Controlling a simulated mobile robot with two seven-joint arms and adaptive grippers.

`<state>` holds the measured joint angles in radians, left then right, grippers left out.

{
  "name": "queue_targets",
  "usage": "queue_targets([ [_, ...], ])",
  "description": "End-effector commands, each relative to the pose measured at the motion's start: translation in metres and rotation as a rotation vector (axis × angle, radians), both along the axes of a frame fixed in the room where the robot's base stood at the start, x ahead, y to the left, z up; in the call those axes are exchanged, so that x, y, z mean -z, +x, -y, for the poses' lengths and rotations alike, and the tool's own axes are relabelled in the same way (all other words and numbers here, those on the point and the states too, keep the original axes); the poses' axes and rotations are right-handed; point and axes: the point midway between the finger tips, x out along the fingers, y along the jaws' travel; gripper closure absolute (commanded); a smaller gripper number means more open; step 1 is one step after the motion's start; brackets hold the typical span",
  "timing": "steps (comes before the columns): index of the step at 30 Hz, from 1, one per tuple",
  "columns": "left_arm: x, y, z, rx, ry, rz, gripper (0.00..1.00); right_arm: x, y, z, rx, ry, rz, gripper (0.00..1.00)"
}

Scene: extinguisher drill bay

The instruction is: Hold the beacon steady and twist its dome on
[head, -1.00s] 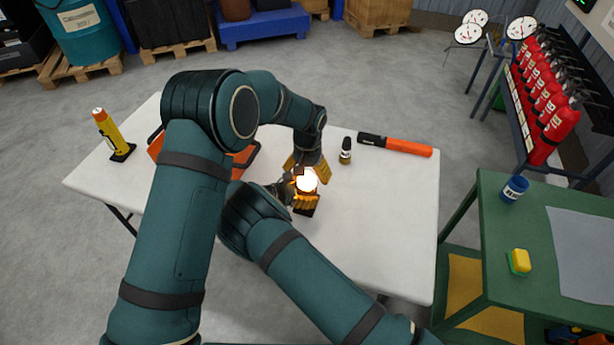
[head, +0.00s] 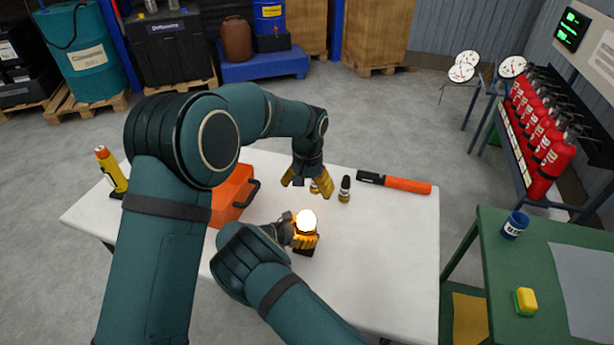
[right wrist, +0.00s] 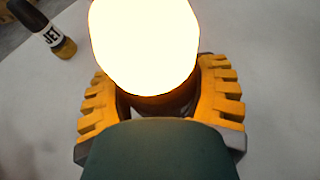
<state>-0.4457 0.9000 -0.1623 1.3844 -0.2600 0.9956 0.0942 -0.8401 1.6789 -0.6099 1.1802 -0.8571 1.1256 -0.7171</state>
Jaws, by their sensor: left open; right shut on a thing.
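The beacon (head: 306,221) stands on the white table, its top a bright white glow. In the right wrist view the glowing top (right wrist: 145,45) is rounded, with a dark amber-lit part below it. The glare hides any seam, so I cannot tell how the dome sits. My right gripper (head: 304,240) is shut on the beacon's lower body, with a yellow finger on each side in the right wrist view (right wrist: 160,105). My left gripper (head: 306,184) is open, fingers down, behind and above the beacon, apart from it.
A dark-capped small bottle (head: 345,189) stands right of my left gripper; another (head: 315,187) is partly hidden by its fingers. An orange-and-black cylinder (head: 394,183) lies behind. An orange case (head: 233,193) and yellow torch (head: 111,171) are left. The table's front right is clear.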

Motion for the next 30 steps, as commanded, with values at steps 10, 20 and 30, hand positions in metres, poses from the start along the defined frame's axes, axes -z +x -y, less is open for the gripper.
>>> queue_targets([
  [10, 0.000, 0.000, 0.000, 0.000, 0.000, 0.000, 0.14, 0.000, 0.000, 0.000, 0.000, -0.001, 0.000, 0.00],
  [20, 0.000, 0.000, 0.000, 0.000, 0.000, 0.000, 0.14, -0.015, -0.015, -0.032, -0.003, 0.001, 0.002, 0.00],
  [30, 0.000, 0.000, 0.000, 0.000, 0.000, 0.000, 0.14, -0.040, -0.043, -0.084, -0.002, 0.001, 0.002, 0.00],
])
